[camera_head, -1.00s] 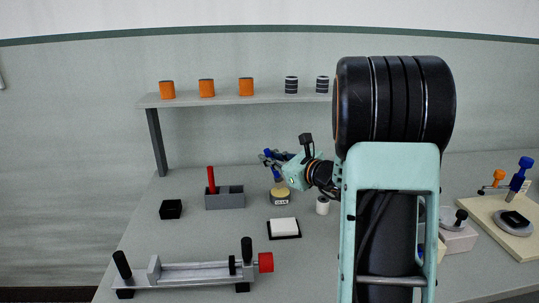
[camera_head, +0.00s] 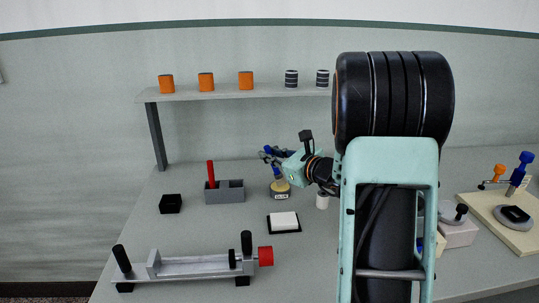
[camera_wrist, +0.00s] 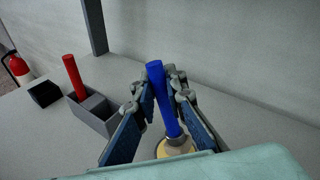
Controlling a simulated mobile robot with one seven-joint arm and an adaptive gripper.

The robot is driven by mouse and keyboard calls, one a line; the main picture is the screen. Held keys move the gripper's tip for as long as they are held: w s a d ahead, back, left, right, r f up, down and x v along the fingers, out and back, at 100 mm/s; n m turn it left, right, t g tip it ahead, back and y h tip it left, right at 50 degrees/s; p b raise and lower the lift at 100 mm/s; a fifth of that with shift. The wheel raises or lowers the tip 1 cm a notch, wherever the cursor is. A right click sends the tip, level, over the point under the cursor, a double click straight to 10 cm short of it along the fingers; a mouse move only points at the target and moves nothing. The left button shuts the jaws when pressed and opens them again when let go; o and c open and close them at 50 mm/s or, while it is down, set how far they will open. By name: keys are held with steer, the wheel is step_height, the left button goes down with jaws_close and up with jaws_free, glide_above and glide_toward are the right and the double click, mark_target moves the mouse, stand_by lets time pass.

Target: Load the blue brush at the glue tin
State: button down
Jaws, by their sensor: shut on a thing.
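The blue brush (camera_wrist: 158,85) stands nearly upright between the fingers of my gripper (camera_wrist: 165,105) in the wrist view. My gripper is shut on its handle. The brush's lower end meets the yellowish top of the glue tin (camera_wrist: 176,149); the bristles are hidden, so I cannot tell how deep they are. In the head view my gripper (camera_head: 276,155) is just above the glue tin (camera_head: 280,190), which has a dark label. My fingers cover much of the brush there.
A grey holder (camera_head: 229,196) with a red brush (camera_head: 211,173) stands left of the tin. A black block (camera_head: 171,204), a white pad (camera_head: 283,219) and a small white cylinder (camera_head: 322,201) are nearby. A winding jig (camera_head: 195,268) lies in front. A shelf (camera_head: 225,95) runs behind.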

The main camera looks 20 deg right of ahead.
steer(key=shift+f+b, duration=0.45)
steer(key=shift+f, duration=0.05)
stand_by(0.8)
steer(key=shift+r, duration=0.1)
steer(key=shift+r+p, duration=2)
steer(key=shift+r, duration=1.45)
steer(key=shift+s+a+f+y+p, duration=0.25)
steer(key=shift+s+y+p, duration=0.05)
steer(key=shift+p, duration=0.55)
steer(key=s+a+f+n+g+y+p, duration=0.1)
steer(key=s+a+n+g+y+p, duration=0.1)
steer(key=s+p, duration=0.5)
steer(key=s+a+f+n+g+y+p, duration=0.2)
steer(key=s+a+n+g+y+p, duration=0.1)
steer(key=s+a+p, duration=0.4)
steer(key=shift+s+a+n+g+y+p, duration=0.15)
steer(key=shift+s+n+g+y+p, duration=0.15)
steer(key=shift+s+n+y+p, duration=0.45)
